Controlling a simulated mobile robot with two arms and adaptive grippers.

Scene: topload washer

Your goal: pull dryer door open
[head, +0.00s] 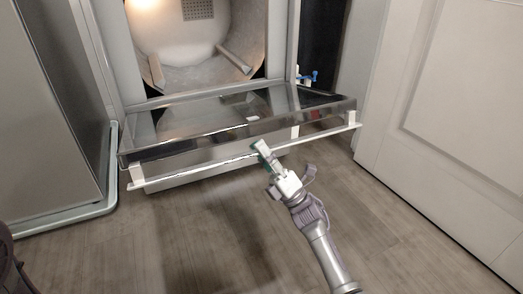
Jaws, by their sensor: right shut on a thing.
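The dryer door (190,118) is swung down, hinged at its bottom, and lies about level in front of the dryer opening. A long white bar handle (200,174) runs along its outer edge. The lit dryer drum (190,45) shows behind it, with a fin on either side. My right gripper (262,150) is at the middle of the handle and is shut on it. Its fingertips partly hide the bar there. My left gripper is not in view.
A grey appliance (45,110) on a pale tray (70,216) stands close on the left. A white panelled door (445,110) stands on the right. A small blue fitting (308,77) is beside the dryer opening. The wooden floor (215,235) in front is clear.

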